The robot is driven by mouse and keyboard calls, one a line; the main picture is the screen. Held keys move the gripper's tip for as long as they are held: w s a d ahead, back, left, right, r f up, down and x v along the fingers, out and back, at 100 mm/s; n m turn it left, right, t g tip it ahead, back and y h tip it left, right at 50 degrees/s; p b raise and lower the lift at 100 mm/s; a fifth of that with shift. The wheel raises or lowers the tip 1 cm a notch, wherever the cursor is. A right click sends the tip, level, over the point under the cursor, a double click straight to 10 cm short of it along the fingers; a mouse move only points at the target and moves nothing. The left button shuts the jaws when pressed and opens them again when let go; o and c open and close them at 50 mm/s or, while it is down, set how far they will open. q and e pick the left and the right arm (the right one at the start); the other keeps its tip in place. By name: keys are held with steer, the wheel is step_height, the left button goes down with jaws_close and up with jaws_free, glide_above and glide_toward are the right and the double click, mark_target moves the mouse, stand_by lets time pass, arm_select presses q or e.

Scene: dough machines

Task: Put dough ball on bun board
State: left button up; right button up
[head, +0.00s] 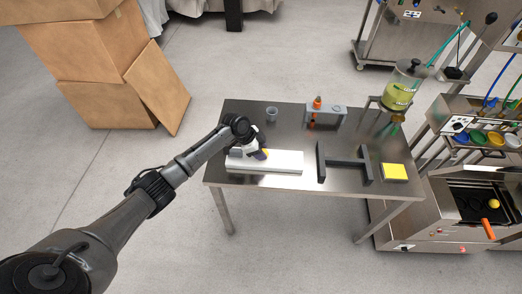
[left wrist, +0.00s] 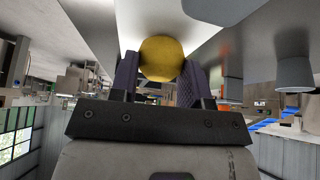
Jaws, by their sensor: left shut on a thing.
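My left gripper (head: 259,154) is over the left part of the metal table, just above or at the white board (head: 275,168), which I take for the bun board. It is shut on the yellow dough ball (left wrist: 161,58), which sits between the two dark purple fingers in the left wrist view. In the head view the ball is hidden by the gripper. I cannot tell whether the ball touches the board. My right gripper is not in view.
The metal table (head: 222,181) also holds a grey cup (head: 272,114), a grey block with an orange-topped item (head: 325,116), a dark H-shaped stand (head: 345,162) and a yellow square pad (head: 395,172). A machine with a yellow-filled vessel (head: 399,93) stands at right. Cardboard boxes (head: 80,50) stand at left.

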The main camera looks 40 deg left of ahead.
arm_select(q)
steer(key=shift+f, duration=0.2)
steer(key=o, duration=0.9)
